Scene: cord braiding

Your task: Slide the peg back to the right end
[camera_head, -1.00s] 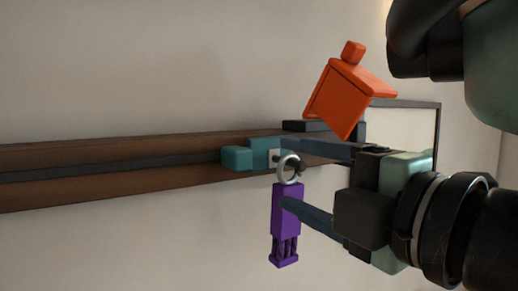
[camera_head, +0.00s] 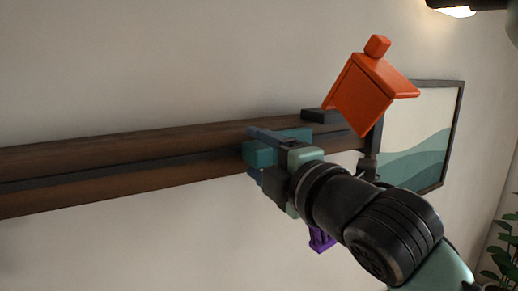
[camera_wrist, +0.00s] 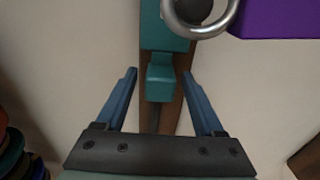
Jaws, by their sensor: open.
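The teal peg (camera_head: 292,135) sits on a brown wooden rail (camera_head: 110,160) with a dark groove, near the rail's right end. Its small square knob (camera_wrist: 160,80) sticks out to the left in the head view. My gripper (camera_head: 255,153) is open, with one blue finger above the knob and one below it. In the wrist view the knob lies between my two fingers (camera_wrist: 160,74), with visible gaps on both sides. A metal ring (camera_wrist: 203,22) and a purple tag (camera_head: 321,239) hang at the peg. My wrist hides most of them in the head view.
A dark block (camera_head: 320,115) stands at the rail's right end. An orange house-shaped piece (camera_head: 368,95) is above it, close to my arm. A framed picture (camera_head: 425,145) hangs to the right, with a plant (camera_head: 503,250) lower right. The rail's left stretch is clear.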

